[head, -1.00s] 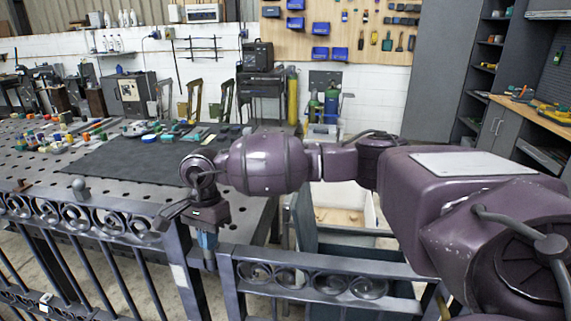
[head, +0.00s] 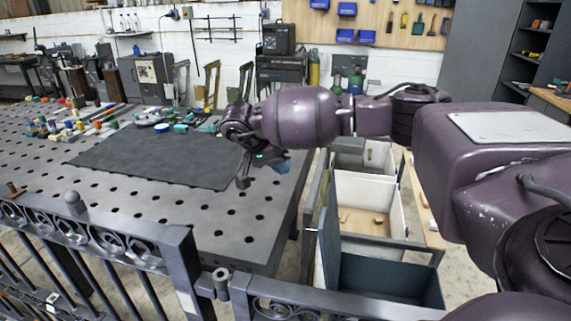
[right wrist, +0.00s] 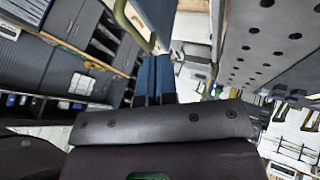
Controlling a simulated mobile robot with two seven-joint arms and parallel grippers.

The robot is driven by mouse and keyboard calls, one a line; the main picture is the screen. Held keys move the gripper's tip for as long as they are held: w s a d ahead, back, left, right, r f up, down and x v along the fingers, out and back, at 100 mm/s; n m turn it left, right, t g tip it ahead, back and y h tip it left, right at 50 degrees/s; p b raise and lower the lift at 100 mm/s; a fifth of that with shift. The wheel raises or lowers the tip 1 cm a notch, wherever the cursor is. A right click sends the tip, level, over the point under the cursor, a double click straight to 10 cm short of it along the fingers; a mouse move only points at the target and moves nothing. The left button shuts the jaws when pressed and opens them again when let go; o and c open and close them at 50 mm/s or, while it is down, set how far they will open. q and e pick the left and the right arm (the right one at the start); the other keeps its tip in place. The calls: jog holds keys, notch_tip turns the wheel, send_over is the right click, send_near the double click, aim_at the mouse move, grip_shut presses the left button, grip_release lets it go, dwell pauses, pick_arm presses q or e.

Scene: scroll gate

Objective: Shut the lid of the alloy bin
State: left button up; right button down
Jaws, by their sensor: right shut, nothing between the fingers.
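Several bins stand in a row right of the work table in the head view. The nearest is an open blue-grey bin (head: 390,282), with a raised panel (head: 331,235), apparently its lid, upright along its left side. Behind it is an open bin with pale inside walls (head: 372,200) and small pieces on its floor. I cannot tell which is the alloy bin. My right gripper (head: 283,168) is shut and empty above the table's right edge, left of the bins and apart from them. Its blue fingers also show in the right wrist view (right wrist: 155,75). My left gripper is not in view.
The scroll gate (head: 120,235) crosses the foreground, with a post and hinge-like cylinder (head: 221,283) beside the bins. The perforated table (head: 225,225) fills the left, with a dark mat (head: 160,155) and small coloured items. My right arm spans above the bins.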

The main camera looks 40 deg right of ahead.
pick_arm(q)
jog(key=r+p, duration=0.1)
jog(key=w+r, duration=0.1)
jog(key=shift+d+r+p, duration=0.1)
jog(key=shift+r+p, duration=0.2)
jog(key=shift+p, duration=0.05)
pick_arm(e)
jog(key=s+d+f, duration=0.4)
jog(key=d+f, duration=0.2)
jog(key=d, duration=0.1)
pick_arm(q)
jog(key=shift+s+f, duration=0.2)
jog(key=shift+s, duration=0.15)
pick_arm(e)
jog(key=shift+s+d, duration=0.1)
jog(key=shift+s, duration=0.05)
